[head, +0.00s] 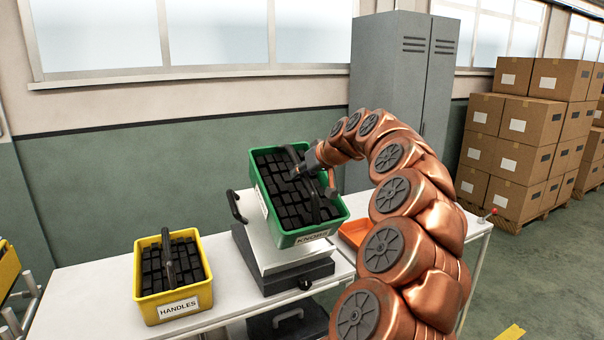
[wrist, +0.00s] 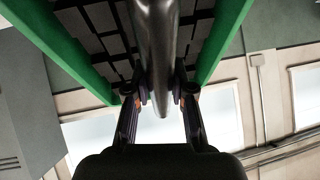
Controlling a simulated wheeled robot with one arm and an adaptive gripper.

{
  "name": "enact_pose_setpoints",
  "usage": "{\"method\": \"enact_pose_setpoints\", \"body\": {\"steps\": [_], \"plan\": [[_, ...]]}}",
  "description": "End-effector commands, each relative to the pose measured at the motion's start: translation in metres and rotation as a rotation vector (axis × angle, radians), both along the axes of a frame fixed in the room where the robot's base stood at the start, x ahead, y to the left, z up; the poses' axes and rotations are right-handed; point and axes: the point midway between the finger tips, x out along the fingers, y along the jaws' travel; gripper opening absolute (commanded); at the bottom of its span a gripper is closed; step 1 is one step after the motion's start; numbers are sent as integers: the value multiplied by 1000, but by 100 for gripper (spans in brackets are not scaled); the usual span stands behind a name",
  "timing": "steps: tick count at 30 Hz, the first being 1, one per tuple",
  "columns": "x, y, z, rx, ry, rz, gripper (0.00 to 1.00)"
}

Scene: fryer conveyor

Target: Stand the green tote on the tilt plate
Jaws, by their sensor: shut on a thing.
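The green tote (head: 297,237) is full of black parts, has a dark bar handle and bears a label reading KNOBS. It is tilted in the head view, over the tilt plate (head: 265,246), a pale plate on a dark base with side handles. I cannot tell whether the tote touches the plate. My gripper (head: 315,174) is shut on the tote's handle at its upper right. In the wrist view the fingers (wrist: 161,95) close on both sides of the dark handle (wrist: 158,50), with the green walls (wrist: 220,40) beyond.
A yellow tote (head: 150,311) labelled HANDLES stands on the white table (head: 100,284) to the left. An orange tray (head: 352,232) lies to the right, partly behind my arm. A dark case (head: 288,322) sits below the table top. A grey cabinet (head: 390,85) stands behind.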

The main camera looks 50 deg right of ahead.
Motion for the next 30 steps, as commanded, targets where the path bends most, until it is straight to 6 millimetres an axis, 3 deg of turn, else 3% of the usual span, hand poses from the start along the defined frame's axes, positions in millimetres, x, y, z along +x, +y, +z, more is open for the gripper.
{"method": "enact_pose_setpoints", "body": {"steps": [11,30], "plan": [[7,2,-5,-2,-6,5,0],[25,-7,-42,-1,-4,1,0]]}}
